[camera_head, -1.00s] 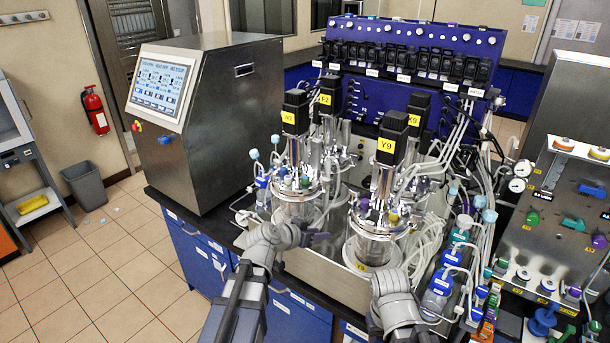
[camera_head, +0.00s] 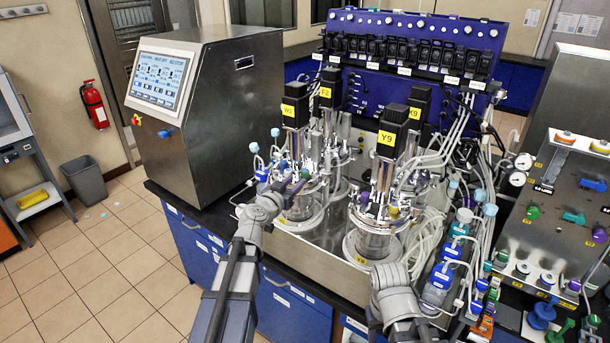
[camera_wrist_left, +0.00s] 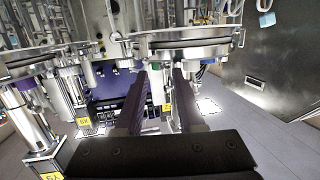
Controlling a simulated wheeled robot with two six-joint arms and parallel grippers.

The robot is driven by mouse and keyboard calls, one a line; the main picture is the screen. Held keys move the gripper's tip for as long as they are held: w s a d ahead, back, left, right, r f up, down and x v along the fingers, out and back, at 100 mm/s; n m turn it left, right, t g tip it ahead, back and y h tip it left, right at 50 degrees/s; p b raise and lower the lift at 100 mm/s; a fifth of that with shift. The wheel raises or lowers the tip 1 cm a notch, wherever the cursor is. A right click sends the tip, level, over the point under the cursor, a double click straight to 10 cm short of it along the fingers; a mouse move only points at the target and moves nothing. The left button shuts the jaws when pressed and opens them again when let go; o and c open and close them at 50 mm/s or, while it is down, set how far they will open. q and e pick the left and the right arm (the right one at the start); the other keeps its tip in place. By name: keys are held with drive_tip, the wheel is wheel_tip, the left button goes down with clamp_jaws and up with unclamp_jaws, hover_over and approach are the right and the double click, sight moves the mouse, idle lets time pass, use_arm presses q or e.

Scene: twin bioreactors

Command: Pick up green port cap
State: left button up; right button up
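The green port cap (camera_head: 305,174) is a small green piece on the metal head plate of the front-left glass vessel (camera_head: 298,207). My left gripper (camera_head: 292,187) is at that vessel's head plate, just left of and below the cap in the head view. In the left wrist view, the two dark fingers of my left gripper (camera_wrist_left: 161,75) are spread apart under the steel rim of a vessel. I cannot make out a held object between them.
The front-right vessel (camera_head: 376,240), labelled Y9, stands close by. Black motors, tubes and bottles (camera_head: 437,285) crowd the right. A steel control cabinet (camera_head: 215,115) stands to the left. The floor in front of the bench at left is clear.

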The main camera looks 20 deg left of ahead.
sight(303, 173)
use_arm(q)
drive_tip(key=x, duration=0.5)
drive_tip(key=shift+w+d+r, duration=0.1)
drive_tip(key=shift+w+r, duration=0.05)
drive_tip(key=shift+r, duration=0.25)
clamp_jaws()
